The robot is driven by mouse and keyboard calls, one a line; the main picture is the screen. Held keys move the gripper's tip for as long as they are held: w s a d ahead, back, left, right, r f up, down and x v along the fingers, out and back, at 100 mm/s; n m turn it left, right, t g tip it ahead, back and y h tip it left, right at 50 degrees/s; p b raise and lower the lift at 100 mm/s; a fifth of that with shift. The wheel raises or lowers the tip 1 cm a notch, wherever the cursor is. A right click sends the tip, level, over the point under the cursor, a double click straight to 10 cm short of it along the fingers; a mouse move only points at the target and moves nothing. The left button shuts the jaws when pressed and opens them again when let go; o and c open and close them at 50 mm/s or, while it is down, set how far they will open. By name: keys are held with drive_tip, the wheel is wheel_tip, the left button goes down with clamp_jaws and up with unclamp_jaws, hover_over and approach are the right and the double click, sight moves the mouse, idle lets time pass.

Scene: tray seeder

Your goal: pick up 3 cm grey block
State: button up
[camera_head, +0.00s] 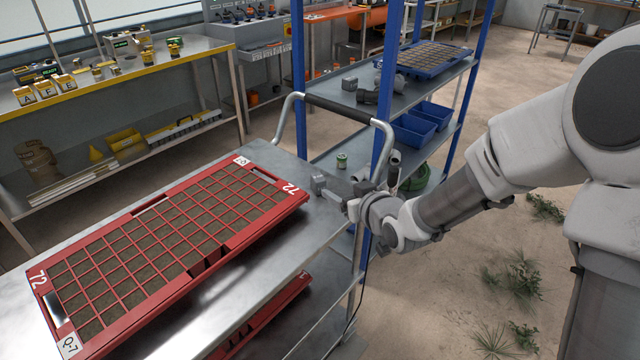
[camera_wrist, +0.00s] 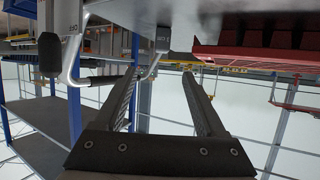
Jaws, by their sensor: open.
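A small grey block-like shape (camera_head: 319,184) shows at the right edge of the metal bench top, just off the right corner of the red tray. It lies right at the end of my gripper (camera_head: 332,194), and I cannot tell for sure where block and fingertip part. In the wrist view my gripper (camera_wrist: 161,75) has its two dark fingers spread apart, with nothing seen held between them. The wrist view is upside down, and I cannot make out the grey block surely there.
The red seed tray (camera_head: 235,241) lies on the bench (camera_head: 200,330); its edge also shows in the wrist view (camera_wrist: 250,55). A curved cart handle (camera_head: 340,110) stands close behind my gripper. A blue-posted rack (camera_head: 384,90) with a green spool (camera_head: 341,160) is beyond.

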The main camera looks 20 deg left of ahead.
sight(321, 180)
drive_tip(key=b+x, duration=0.1)
drive_tip(key=x, duration=0.7)
drive_tip(key=shift+w+a+f, duration=0.15)
drive_tip(key=shift+f, duration=0.05)
drive_tip(key=shift+b+x, duration=0.55)
drive_tip(key=shift+x, duration=2.15)
drive_tip(key=shift+a, duration=0.15)
clamp_jaws()
